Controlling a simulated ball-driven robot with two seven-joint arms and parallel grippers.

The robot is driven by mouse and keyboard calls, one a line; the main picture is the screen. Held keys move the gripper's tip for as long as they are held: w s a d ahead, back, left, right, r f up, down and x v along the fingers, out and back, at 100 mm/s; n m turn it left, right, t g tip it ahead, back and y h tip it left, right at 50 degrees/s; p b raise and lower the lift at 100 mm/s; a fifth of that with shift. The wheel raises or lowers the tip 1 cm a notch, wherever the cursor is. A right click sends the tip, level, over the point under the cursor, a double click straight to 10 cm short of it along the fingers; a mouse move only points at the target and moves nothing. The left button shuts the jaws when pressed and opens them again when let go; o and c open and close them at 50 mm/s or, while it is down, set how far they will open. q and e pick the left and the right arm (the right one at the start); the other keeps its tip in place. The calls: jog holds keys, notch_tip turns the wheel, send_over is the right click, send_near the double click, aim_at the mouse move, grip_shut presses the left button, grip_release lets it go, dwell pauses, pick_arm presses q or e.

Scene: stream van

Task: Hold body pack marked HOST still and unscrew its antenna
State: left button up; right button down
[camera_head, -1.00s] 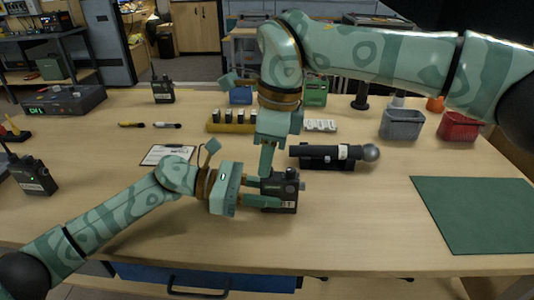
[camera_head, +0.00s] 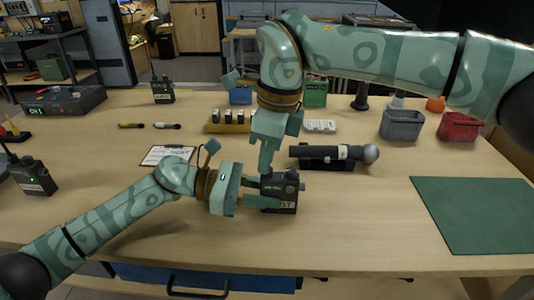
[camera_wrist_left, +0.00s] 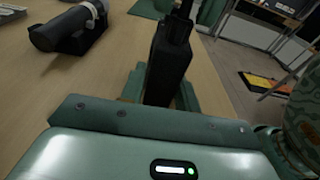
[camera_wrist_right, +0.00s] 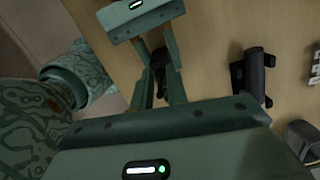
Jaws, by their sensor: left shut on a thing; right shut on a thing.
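The dark body pack (camera_head: 283,193) stands on the table, its front label partly covered, with letters that look like "ST" showing. My left gripper (camera_head: 262,194) reaches in from the left and is shut on the pack's body. In the left wrist view the pack (camera_wrist_left: 168,65) sits upright between its fingers, with the dark antenna (camera_wrist_left: 184,12) at its top. My right gripper (camera_head: 267,169) points down at the pack's upper left corner and is shut on the antenna, which its fingers mostly hide. In the right wrist view its fingers (camera_wrist_right: 162,98) close around a dark part.
A microphone (camera_head: 335,155) lies in a black cradle behind the pack. Other packs stand at the left (camera_head: 34,178) and back (camera_head: 163,92). A label card (camera_head: 167,156) lies behind my left arm. The green mat (camera_head: 478,214) is at right; bare table lies between it and the pack.

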jog(key=shift+n, duration=0.7)
jog(key=n+g, duration=0.1)
jog(key=n, duration=0.3)
jog(key=shift+s, duration=0.1)
jog(key=shift+n, duration=0.5)
jog(key=n, duration=0.3)
jog(key=shift+g, duration=0.3)
